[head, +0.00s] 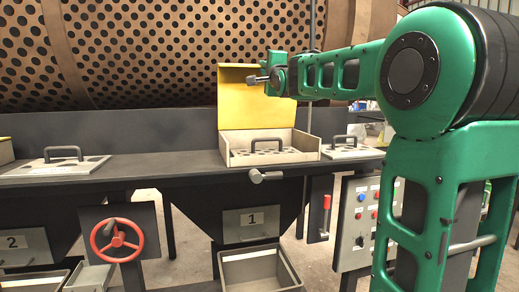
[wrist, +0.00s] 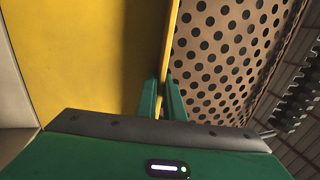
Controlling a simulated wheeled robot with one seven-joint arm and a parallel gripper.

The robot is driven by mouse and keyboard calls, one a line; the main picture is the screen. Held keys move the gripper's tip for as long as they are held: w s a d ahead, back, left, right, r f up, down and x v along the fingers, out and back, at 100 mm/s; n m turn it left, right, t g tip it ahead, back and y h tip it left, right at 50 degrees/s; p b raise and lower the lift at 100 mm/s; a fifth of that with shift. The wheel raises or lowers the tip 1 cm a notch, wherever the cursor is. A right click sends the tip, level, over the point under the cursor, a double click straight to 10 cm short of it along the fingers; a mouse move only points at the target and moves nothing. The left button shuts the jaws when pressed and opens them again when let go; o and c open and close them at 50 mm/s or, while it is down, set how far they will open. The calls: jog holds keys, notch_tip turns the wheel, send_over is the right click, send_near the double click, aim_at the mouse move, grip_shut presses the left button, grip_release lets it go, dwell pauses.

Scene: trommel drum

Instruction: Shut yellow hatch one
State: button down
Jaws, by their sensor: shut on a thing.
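Yellow hatch one (head: 240,105) stands open and about upright at the back of a pale box (head: 300,150), above the chute marked 1. Its yellow panel (wrist: 90,60) fills the left of the wrist view. My gripper (wrist: 163,98) has its two green fingers on either side of the panel's edge and is shut on it. In the head view, my wrist (head: 278,75) is at the upper right part of the panel, and the fingertips are hard to make out. A perforated plate with a dark handle (head: 268,141) lies inside the open box.
The perforated drum (head: 180,50) is behind the hatch. Plates with handles lie on the ledge at left (head: 55,165) and right (head: 345,150). A red handwheel (head: 118,240), a tray (head: 260,270) and a control panel (head: 355,215) are below. The space in front of the box looks clear.

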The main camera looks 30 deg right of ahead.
jog(key=shift+s+a+f+t, duration=0.2)
jog(key=shift+s+f+t, duration=0.1)
jog(key=shift+s+f, duration=0.2)
jog(key=shift+s+a+f+t, duration=0.15)
jog(key=shift+s+f+t, duration=0.2)
jog(key=shift+s, duration=0.25)
jog(key=shift+f, duration=0.1)
jog(key=shift+s+a+f+t+h, duration=0.2)
jog(key=shift+s+f+t, duration=0.15)
jog(key=shift+s+f, duration=0.25)
jog(key=shift+s+a+f+t+h, duration=0.2)
jog(key=shift+s+f+t, duration=0.15)
jog(key=shift+s, duration=0.45)
jog(key=shift+s+a+f+t, duration=0.2)
jog(key=shift+s+f+t, duration=0.25)
jog(key=shift+s+f, duration=0.15)
jog(key=shift+s+a+f+t, duration=0.2)
jog(key=shift+s+f+t, duration=0.25)
jog(key=shift+s, duration=0.25)
jog(key=shift+f, duration=0.1)
